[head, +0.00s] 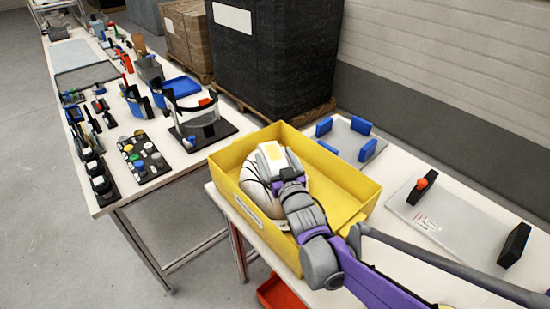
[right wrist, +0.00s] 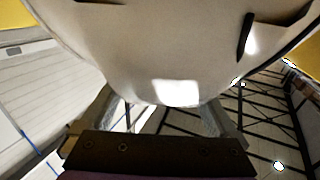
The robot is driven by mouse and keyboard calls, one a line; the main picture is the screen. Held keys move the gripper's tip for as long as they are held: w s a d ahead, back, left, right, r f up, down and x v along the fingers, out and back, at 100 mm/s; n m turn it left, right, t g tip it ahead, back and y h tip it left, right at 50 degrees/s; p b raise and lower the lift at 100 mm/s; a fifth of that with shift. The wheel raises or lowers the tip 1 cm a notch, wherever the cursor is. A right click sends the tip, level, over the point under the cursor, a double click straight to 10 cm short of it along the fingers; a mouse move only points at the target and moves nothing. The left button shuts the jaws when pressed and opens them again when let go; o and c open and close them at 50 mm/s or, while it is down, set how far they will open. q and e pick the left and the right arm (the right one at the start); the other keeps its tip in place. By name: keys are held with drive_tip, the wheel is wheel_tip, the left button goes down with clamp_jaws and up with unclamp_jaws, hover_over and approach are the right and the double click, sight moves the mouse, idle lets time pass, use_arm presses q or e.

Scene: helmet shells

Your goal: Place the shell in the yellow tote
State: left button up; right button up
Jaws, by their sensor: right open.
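The yellow tote (head: 345,200) stands on the near white table. The white rounded shell (head: 257,188) is in the left part of the tote, partly covered by my right gripper. My right gripper (head: 272,158) is over the shell, and its fingertips are hard to make out in the head view. In the right wrist view the pale shell (right wrist: 165,50) fills the upper middle, close to the gripper (right wrist: 165,112). The two fingers stand wide apart below the shell's lower edge; I cannot tell whether they touch it. My left gripper is not in view.
Behind the tote is a plate with blue blocks (head: 345,138). A clear plate with black blocks (head: 435,210) lies to its right. A visor on a black stand (head: 205,125) and a board of coloured knobs (head: 143,157) are on the left table. The tote's right part looks empty.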

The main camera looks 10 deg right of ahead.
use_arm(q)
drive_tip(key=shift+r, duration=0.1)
use_arm(e)
drive_tip(key=s, duration=0.3)
drive_tip(key=s+d, duration=0.1)
drive_tip(key=s, duration=0.3)
drive_tip(key=shift+s+d, duration=0.15)
drive_tip(key=shift+d, duration=0.05)
